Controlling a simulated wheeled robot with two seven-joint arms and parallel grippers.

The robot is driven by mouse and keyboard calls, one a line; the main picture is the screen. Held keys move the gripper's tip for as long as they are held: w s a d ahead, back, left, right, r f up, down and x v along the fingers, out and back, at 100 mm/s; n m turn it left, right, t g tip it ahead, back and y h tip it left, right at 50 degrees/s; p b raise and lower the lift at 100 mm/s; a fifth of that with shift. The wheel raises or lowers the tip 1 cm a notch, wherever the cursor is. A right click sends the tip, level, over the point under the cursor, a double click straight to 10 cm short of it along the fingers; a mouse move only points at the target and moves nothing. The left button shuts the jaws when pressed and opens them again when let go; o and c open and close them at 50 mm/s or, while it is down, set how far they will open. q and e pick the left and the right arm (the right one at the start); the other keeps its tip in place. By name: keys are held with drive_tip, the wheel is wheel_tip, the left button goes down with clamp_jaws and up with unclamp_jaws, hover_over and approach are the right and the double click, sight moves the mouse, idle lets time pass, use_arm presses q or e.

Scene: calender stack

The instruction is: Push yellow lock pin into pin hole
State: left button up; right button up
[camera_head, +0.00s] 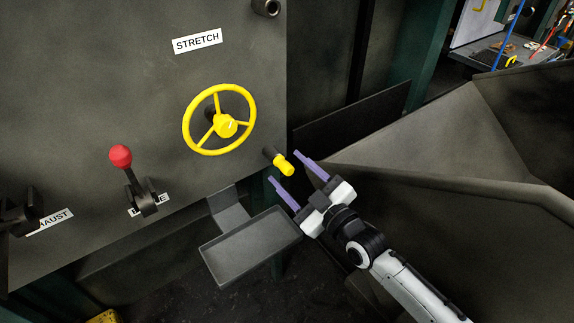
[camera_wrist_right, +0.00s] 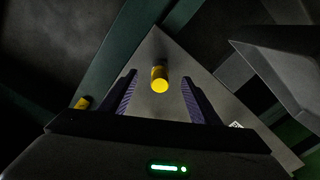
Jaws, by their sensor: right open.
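The yellow lock pin (camera_head: 284,166) sticks out from a dark cylinder (camera_head: 270,154) near the lower right corner of the grey panel (camera_head: 120,60). In the right wrist view the pin's round yellow end (camera_wrist_right: 159,84) faces the camera, between the two fingers. My right gripper (camera_head: 290,171) is open, its purple fingers either side of the line of the pin. In the right wrist view the fingers (camera_wrist_right: 160,97) show a clear gap on both sides of the pin. The pin hole itself cannot be made out. My left gripper is not in view.
A yellow handwheel (camera_head: 226,127) and a red-knobbed lever (camera_head: 121,156) are on the panel. A grey tray (camera_head: 250,249) juts out below, left of my right gripper. Large sloped metal plates (camera_head: 430,140) stand to the right. A cluttered workbench (camera_head: 510,45) is at the far back right.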

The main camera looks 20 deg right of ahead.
drive_tip(key=shift+p+v, duration=1)
drive_tip(key=shift+v, duration=1.3)
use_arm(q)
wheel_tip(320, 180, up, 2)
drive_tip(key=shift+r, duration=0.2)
